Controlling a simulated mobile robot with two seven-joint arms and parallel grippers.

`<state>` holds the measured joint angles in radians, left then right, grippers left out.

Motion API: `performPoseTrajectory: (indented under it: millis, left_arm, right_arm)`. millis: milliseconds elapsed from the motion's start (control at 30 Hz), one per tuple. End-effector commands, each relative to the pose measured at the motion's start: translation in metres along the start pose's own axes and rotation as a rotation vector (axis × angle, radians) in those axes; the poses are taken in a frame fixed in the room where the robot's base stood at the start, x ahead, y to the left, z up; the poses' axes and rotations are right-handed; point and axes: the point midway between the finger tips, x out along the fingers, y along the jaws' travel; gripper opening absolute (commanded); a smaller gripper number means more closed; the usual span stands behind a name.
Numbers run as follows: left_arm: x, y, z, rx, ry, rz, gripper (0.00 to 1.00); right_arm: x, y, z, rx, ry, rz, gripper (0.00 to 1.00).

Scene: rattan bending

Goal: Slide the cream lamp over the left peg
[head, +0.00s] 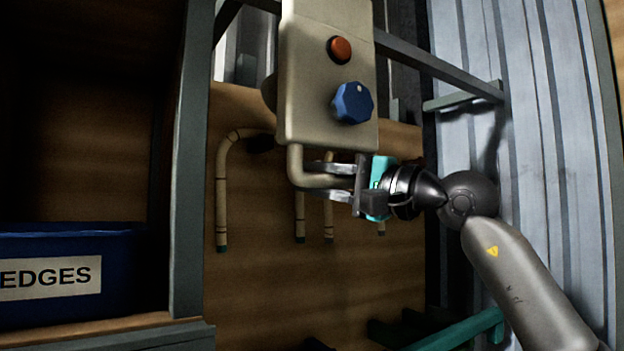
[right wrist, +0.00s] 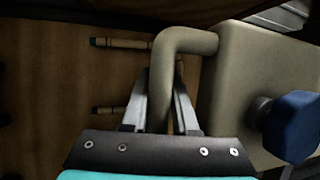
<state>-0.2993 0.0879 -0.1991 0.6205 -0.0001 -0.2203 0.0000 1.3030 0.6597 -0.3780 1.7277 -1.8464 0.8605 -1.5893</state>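The cream lamp (head: 305,75) is a box-shaped body with a red button, a blue knob and a bent cream tube handle below it. It stands upright at the top centre of the head view, and its body also shows at the right of the right wrist view (right wrist: 235,85). My right gripper (head: 335,181) has its fingers on either side of the tube handle (right wrist: 163,95), closed against it. The left peg cannot be made out for certain; the lamp hides part of the area behind it. My left gripper is not in view.
Several bent rattan canes (head: 221,195) hang against the wooden panel (head: 275,275) behind the lamp. A grey upright post (head: 189,160) and a blue bin (head: 120,295) labelled EDGES are on the left. A teal bar (head: 460,332) is low right; corrugated wall (head: 560,120) is at right.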

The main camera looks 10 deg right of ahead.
Motion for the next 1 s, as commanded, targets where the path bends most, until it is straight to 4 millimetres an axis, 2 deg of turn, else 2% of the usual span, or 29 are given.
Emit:
performPoseTrajectory:
  millis: [433,467,700,1000]
  left_arm:
    - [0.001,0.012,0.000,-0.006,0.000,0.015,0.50]
    - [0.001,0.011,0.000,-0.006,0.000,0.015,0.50]
    - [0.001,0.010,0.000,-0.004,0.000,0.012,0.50]
    - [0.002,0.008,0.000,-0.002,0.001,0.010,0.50]
  right_arm:
    - [0.001,0.001,0.003,0.000,-0.009,0.002,0.00]
    - [0.001,0.001,0.003,0.000,-0.009,0.002,0.29]
    - [0.001,0.000,0.002,-0.001,-0.004,0.001,0.56]
    - [-0.002,0.000,0.000,-0.002,-0.001,-0.001,0.57]
